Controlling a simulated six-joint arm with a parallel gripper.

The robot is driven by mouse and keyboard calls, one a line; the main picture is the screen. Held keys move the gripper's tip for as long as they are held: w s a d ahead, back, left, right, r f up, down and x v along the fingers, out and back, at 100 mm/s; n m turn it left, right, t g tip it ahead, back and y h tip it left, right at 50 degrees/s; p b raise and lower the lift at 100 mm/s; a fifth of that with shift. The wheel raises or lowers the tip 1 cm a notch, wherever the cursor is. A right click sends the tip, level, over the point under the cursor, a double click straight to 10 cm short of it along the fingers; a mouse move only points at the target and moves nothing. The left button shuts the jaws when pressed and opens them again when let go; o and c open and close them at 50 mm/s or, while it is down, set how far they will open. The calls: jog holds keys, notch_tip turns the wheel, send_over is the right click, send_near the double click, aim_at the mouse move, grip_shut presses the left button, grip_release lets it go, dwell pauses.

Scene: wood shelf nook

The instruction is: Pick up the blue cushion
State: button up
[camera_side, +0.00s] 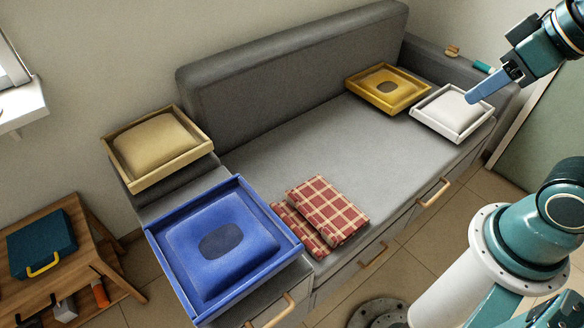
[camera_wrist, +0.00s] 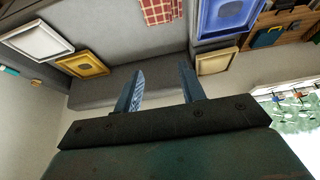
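The blue cushion (camera_side: 190,241) lies in a blue tray (camera_side: 168,276) on the near-left end of the grey sofa. It has a darker oval patch in its middle. In the wrist view the blue cushion (camera_wrist: 222,14) shows at the top, right of centre. My gripper (camera_side: 470,97) is up at the right in the side view, above the white tray's end of the sofa and far from the blue cushion. In the wrist view my gripper (camera_wrist: 158,78) has its two fingers apart with nothing between them.
A tan cushion in a tray (camera_side: 157,146), a yellow one (camera_side: 375,82) and a white one (camera_side: 450,106) stand on the sofa. Folded red checked cloth (camera_side: 328,208) lies right of the blue tray. A wooden side table (camera_side: 90,262) stands lower left. The seat's middle is clear.

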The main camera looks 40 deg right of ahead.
jog(key=shift+w, duration=0.1)
jog(key=w+a+f+n+g+y, duration=0.35)
jog(key=w+a+f+n, duration=0.85)
jog(key=w, duration=0.5)
jog(key=w+a+f+n+g+y, duration=0.1)
jog(key=a+f+n+y, duration=0.1)
jog(key=a+f, duration=0.3)
jog(key=w+a+f+n+y, duration=0.1)
jog(key=a+f, duration=0.2)
jog(key=f, duration=0.4)
jog(key=n+g+y, duration=0.1)
jog(key=n+y, duration=0.2)
send_near(268, 271)
notch_tip(268, 271, up, 4)
jog(key=a, duration=0.1)
jog(key=shift+a+f+h, duration=0.15)
jog(key=shift+h, duration=0.1)
jog(key=shift+a, duration=0.1)
jog(key=shift+x, duration=4.2)
